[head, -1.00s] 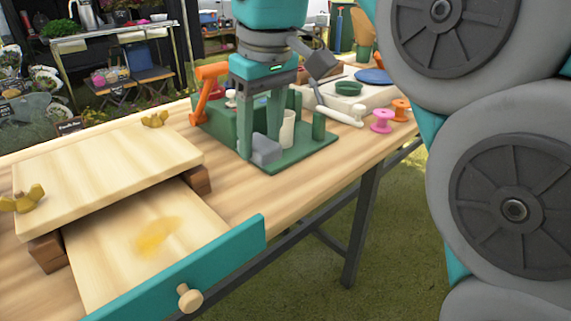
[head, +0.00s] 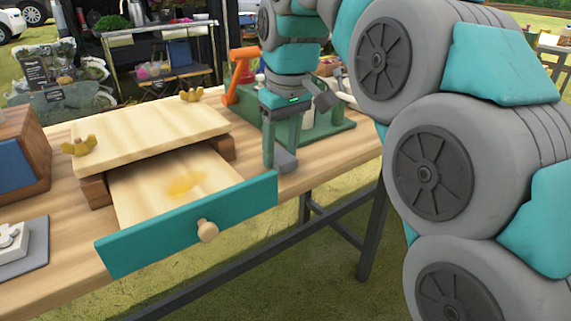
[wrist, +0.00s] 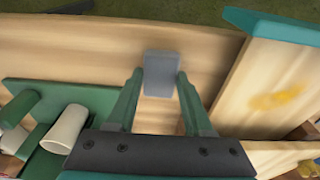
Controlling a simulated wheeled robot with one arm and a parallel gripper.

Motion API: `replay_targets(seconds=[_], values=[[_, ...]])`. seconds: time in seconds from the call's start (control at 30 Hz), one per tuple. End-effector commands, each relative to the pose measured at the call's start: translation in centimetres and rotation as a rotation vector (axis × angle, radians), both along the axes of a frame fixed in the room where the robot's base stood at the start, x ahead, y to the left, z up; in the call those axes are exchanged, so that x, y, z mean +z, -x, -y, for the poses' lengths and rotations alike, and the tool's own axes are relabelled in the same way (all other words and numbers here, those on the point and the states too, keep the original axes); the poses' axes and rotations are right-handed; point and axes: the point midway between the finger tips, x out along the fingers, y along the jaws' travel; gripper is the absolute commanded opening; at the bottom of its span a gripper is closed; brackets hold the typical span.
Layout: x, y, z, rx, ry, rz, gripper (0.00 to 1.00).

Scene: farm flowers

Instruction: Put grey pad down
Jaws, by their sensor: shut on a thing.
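The grey pad (head: 285,161) is a small grey block between the green fingers of my gripper (head: 282,152). In the wrist view, the pad (wrist: 161,72) sits between the two fingertips, and my gripper (wrist: 160,84) is shut on it. The pad is over the wooden table (head: 330,158), near its front edge and just right of the pulled-out drawer's teal front (head: 150,237). I cannot tell whether the pad touches the tabletop.
The drawer bottom (head: 170,185) has a yellow stain and sticks out below a pale wooden board (head: 150,135) with brass wing nuts. A green stand (head: 325,128) and an orange tool (head: 240,75) are behind my gripper.

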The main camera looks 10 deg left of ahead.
Motion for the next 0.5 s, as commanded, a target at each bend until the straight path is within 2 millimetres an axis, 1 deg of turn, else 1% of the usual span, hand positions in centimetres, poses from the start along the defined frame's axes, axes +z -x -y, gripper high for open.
replay_targets(seconds=[0.03,0.07,0.3,0.43,0.47,0.5], values=[[-0.9,-0.15,-0.19,0.001,0.0,-0.001,0.07],[-1.01,-0.21,-0.25,0.001,0.0,0.0,0.07],[-0.83,-0.27,-0.25,0.001,-0.001,0.001,0.07],[-1.19,-0.25,-0.22,0.001,0.0,0.0,0.07],[-1.16,-0.26,-0.22,0.001,0.0,0.0,0.53],[-1.13,-0.26,-0.24,0.001,0.0,0.0,0.58]])
